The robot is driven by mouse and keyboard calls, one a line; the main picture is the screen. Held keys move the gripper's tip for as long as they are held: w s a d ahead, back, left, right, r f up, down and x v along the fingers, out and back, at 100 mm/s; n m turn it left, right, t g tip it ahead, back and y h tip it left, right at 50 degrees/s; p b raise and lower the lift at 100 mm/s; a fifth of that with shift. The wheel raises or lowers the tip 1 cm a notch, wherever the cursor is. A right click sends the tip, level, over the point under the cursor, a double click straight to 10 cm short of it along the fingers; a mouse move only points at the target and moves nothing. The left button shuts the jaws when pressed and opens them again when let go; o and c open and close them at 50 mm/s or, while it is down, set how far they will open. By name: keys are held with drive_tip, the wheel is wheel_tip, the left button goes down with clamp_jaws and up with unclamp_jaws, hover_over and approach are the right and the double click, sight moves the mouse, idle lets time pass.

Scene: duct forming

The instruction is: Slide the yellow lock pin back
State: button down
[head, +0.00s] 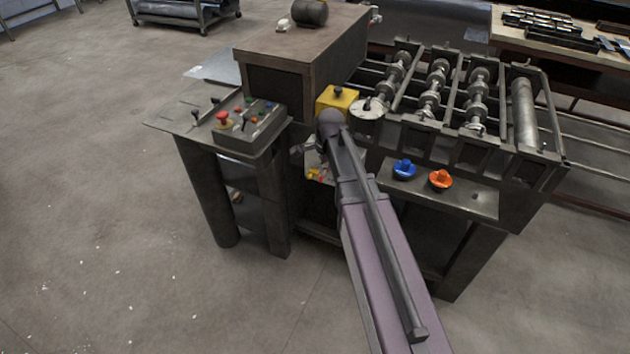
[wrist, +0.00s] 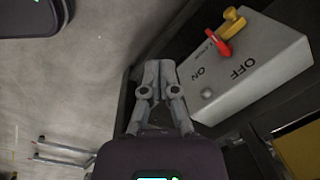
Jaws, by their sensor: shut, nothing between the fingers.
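The yellow lock pin (wrist: 234,24) sits on a light grey switch box (wrist: 262,62) marked ON and OFF, at the upper right of the wrist view. A red lever (wrist: 216,46) lies right beside the pin, pointing toward the ON side. In the head view the yellow pin (head: 313,174) is small, just left of my arm. My gripper (wrist: 158,66) is shut and empty, left of the box and apart from the pin in the picture. In the head view my gripper (head: 308,148) is partly hidden behind my wrist.
A control panel (head: 250,128) with coloured buttons stands left of my arm. A yellow block (head: 338,98) sits above, and blue (head: 404,168) and orange (head: 440,179) knobs are to the right. Rollers (head: 437,85) fill the machine top. Open floor lies left of the machine.

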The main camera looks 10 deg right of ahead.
sight(315, 175)
drive_tip(key=w+d+f+m+b, duration=0.1)
drive_tip(key=w+f+m+b, duration=0.3)
drive_tip(key=w+m, duration=0.7)
drive_tip(key=shift+w+f+t+y+b, duration=0.15)
drive_tip(key=shift+f+t+y+b, duration=0.2)
drive_tip(key=shift+f, duration=0.3)
drive_tip(key=shift+f, duration=0.15)
drive_tip(key=f+b, duration=0.3)
drive_tip(key=w+f+b, duration=0.1)
drive_tip(key=f+b, duration=0.2)
drive_tip(key=a+f+b, duration=0.1)
drive_tip(key=f+b, duration=0.2)
drive_tip(key=b, duration=0.1)
drive_tip(key=shift+w+f, duration=0.2)
drive_tip(key=shift+f, duration=0.05)
drive_tip(key=w+a, duration=0.2)
drive_tip(key=a, duration=0.1)
idle(0.4)
drive_tip(key=shift+r, duration=0.15)
drive_tip(key=r+p, duration=0.3)
drive_tip(key=s+r+p, duration=0.1)
drive_tip(key=r+p, duration=0.2)
drive_tip(key=d+r+p, duration=0.1)
drive_tip(key=r+p, duration=0.2)
drive_tip(key=p, duration=0.1)
drive_tip(key=shift+s+d+r, duration=0.1)
drive_tip(key=shift+s+r, duration=0.05)
drive_tip(key=shift+r, duration=0.1)
idle(0.4)
